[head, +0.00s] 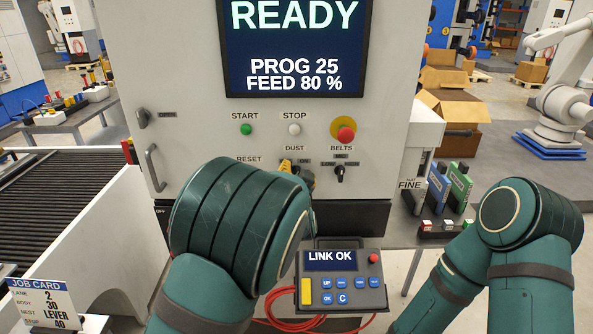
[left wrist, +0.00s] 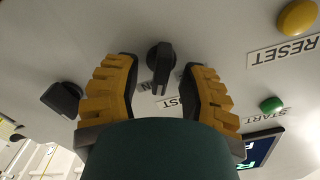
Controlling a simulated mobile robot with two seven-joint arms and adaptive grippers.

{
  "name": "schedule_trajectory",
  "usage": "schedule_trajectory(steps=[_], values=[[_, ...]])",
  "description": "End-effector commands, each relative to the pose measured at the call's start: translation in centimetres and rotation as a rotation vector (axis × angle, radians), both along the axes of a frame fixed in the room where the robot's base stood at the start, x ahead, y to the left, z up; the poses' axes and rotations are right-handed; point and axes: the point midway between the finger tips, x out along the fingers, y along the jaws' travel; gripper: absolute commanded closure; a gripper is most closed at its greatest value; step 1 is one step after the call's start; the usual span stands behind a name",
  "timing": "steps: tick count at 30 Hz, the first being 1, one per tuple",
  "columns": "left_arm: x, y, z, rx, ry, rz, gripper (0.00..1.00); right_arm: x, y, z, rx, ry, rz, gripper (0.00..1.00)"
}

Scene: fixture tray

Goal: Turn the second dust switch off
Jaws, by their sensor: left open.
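The dust switch is a black rotary knob (left wrist: 161,62) on the light panel in the left wrist view, where labels appear upside down. My left gripper (left wrist: 158,72) is open, with one yellow, black-padded finger on each side of the knob. I cannot tell if the pads touch it. In the head view the DUST label (head: 294,148) shows above my left gripper (head: 297,171); my arm and fingers hide most of the knob there. An ON label (head: 304,161) shows beside it. My right gripper is outside both views.
The belts switch (head: 339,173) sits close to the right, under a red button (head: 346,134). It shows left in the wrist view (left wrist: 63,98). Green START (head: 246,129) and white STOP (head: 294,129) buttons are above. A pendant (head: 341,278) reading LINK OK is below.

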Motion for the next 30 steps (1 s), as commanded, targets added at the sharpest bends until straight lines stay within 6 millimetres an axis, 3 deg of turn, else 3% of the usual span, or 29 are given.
schedule_trajectory(steps=[12, 16, 30], values=[[0.75, 0.03, -0.03, -0.001, 0.001, 0.001, 0.55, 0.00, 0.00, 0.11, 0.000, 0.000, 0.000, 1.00], [0.73, 0.03, -0.03, -0.001, 0.001, 0.001, 1.00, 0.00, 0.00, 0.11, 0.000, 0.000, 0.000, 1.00], [0.79, 0.09, 0.04, -0.015, -0.003, 0.001, 1.00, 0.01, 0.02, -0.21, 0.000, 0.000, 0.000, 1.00]])
